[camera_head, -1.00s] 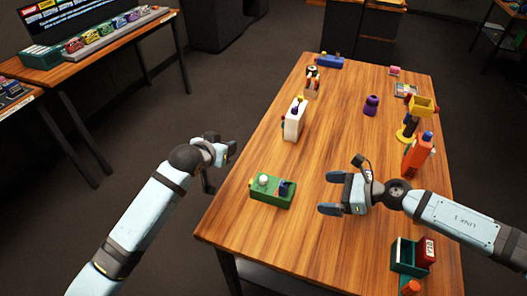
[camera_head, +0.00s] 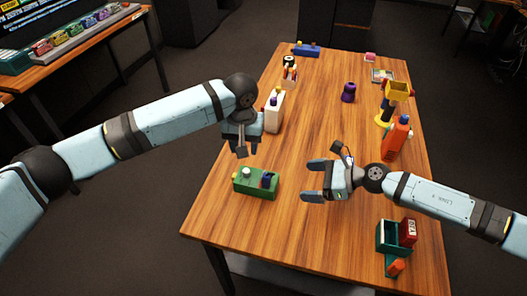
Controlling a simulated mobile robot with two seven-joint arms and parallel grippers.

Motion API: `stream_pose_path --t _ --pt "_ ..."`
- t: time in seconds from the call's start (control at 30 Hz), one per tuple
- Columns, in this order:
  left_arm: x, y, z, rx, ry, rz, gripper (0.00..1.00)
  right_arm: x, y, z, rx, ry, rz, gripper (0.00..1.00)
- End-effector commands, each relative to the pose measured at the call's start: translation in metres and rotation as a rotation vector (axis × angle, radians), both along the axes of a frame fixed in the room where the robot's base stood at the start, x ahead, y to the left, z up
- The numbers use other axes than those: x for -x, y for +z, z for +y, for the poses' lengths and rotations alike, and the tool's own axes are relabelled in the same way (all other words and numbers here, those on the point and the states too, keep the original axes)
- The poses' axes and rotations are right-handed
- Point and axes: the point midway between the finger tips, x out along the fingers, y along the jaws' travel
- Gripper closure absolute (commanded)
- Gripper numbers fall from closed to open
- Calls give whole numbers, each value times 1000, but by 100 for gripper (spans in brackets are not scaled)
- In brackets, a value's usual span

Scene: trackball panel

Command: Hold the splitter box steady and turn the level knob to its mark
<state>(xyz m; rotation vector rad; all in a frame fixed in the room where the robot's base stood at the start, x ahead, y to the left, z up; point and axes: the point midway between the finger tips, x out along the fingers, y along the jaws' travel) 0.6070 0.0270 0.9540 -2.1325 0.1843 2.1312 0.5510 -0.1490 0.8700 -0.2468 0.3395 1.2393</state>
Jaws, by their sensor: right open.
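A white bottle-like item (camera_head: 273,112) stands close behind my left gripper. An orange bottle (camera_head: 396,138) and a yellow-topped stand (camera_head: 386,118) are at the right. A green bin (camera_head: 388,238) is at the front right. The table's (camera_head: 290,240) front middle is clear.

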Motion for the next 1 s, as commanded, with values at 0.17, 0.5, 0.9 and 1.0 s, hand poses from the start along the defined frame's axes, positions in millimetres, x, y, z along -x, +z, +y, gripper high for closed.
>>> stream_pose_path --t 0.17,0.5,0.9,1.0 --pt "0 0 0 -3 2 2 57 -6 -7 20 -2 1 -1 0" --pt "0 0 0 -1 0 1 57 -25 -33 79 -2 2 0 0" --pt "0 0 0 -1 0 1 57 -38 -51 117 0 0 0 0" --pt "0 0 0 -1 0 1 57 -39 -52 119 0 0 0 0"
